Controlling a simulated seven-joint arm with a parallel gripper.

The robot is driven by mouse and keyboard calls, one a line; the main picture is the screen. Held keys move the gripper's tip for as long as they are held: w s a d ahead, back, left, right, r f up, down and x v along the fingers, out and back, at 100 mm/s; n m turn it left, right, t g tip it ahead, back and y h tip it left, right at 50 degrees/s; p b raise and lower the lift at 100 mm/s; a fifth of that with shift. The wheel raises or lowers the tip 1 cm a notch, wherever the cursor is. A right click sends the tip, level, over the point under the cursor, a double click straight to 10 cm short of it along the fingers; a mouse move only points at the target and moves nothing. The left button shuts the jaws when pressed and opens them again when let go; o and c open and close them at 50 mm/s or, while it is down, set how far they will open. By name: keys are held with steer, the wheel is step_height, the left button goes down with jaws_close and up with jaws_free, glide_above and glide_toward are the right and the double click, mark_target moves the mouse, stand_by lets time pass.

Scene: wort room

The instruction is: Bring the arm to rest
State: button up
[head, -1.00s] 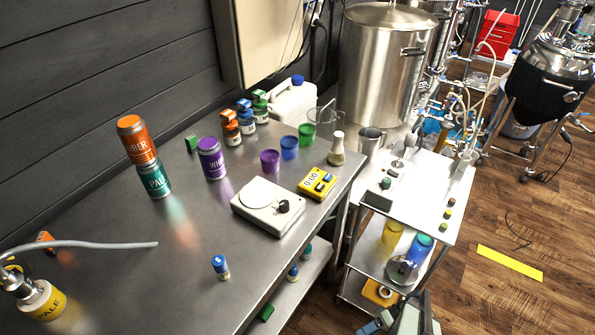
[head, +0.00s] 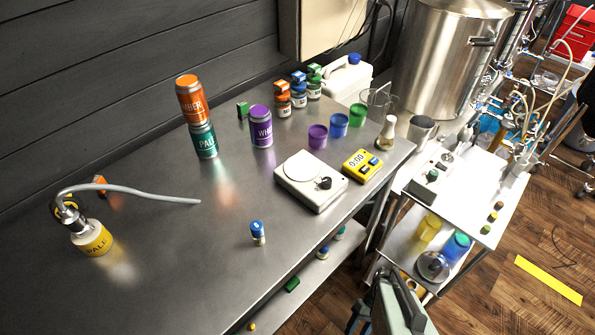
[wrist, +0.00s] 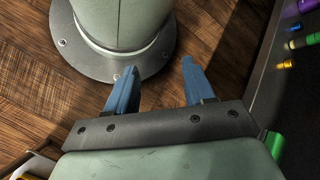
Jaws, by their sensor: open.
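My gripper (wrist: 158,70) shows in the wrist view with its two blue fingers spread apart and nothing between them. It hangs above the wooden floor, with my own round grey-green base just beyond the fingertips. In the head view, a grey-green part of my arm (head: 403,308) shows at the bottom edge, in front of the steel table (head: 190,270) and beside the trolley. The fingers cannot be made out clearly there.
The table bears a stacked orange can (head: 191,98) and green can (head: 204,141), a white scale (head: 305,180), a yellow timer (head: 361,164) and a blue-capped vial (head: 257,232). A loaded trolley (head: 470,200) stands at right. A yellow floor strip (head: 548,279) lies on open floor.

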steer(key=shift+s+a+r+m+t+h, duration=0.1)
steer(key=shift+s+a+r+h, duration=0.15)
steer(key=shift+a+h, duration=0.45)
steer(key=shift+s+a+r+m+t+h, duration=0.1)
steer(key=shift+s+a+r+h, duration=0.25)
steer(key=shift+h, duration=0.6)
steer(key=shift+s+a+r+m+t+h, duration=0.1)
steer(key=shift+s+a+h, duration=0.05)
steer(key=shift+a+h, duration=0.6)
steer(key=shift+d, duration=0.15)
